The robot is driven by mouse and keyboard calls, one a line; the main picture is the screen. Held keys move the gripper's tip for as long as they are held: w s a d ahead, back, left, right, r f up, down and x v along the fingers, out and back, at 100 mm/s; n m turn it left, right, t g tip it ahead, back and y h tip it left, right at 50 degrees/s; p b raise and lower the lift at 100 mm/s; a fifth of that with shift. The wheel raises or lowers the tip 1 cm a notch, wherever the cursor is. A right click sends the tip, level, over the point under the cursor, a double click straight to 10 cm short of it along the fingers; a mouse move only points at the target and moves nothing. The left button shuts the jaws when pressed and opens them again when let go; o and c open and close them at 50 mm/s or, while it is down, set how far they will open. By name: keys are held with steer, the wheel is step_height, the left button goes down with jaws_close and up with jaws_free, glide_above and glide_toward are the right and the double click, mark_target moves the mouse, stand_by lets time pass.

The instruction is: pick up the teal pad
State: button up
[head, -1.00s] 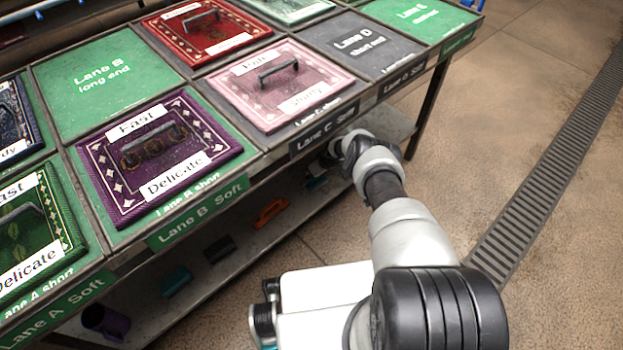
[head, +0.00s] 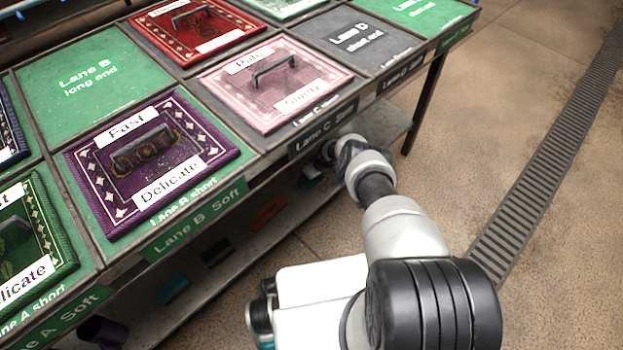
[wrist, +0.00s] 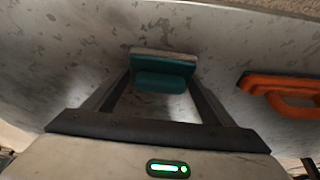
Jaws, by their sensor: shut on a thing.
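The teal pad (wrist: 165,79) is a small block with a pale grey upper layer, held between the fingertips of my gripper (wrist: 163,88) in the wrist view. My gripper is shut on it. The pad is over or on the grey, worn lower shelf; I cannot tell whether it touches the shelf. In the head view my arm reaches under the table's edge, and the teal pad shows only as a small patch (head: 312,182) in shadow beside the hand. The fingers are hidden there.
An orange tool (wrist: 285,90) lies on the shelf beside the pad. Further left on the lower shelf (head: 222,283) are a dark block (head: 216,251) and another teal piece (head: 172,288). The tabletop above, with several mats such as the purple one (head: 192,150), overhangs the arm.

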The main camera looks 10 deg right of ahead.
steer(key=shift+r, duration=0.1)
steer(key=shift+r+p, duration=0.45)
steer(key=shift+r, duration=0.1)
steer(key=p+v, duration=0.2)
steer(key=v, duration=0.1)
steer(key=shift+w+a, duration=0.1)
steer(key=shift+w, duration=0.05)
steer(key=s+d+p, duration=0.2)
steer(key=s+d, duration=0.2)
steer(key=s, duration=0.3)
steer(key=s+d+p, duration=0.2)
steer(key=s+d, duration=0.2)
steer(key=s, duration=0.4)
steer(key=shift+d+f+p, duration=0.25)
steer(key=shift+f+p, duration=0.05)
steer(key=shift+o, duration=0.9)
steer(key=c, duration=0.3)
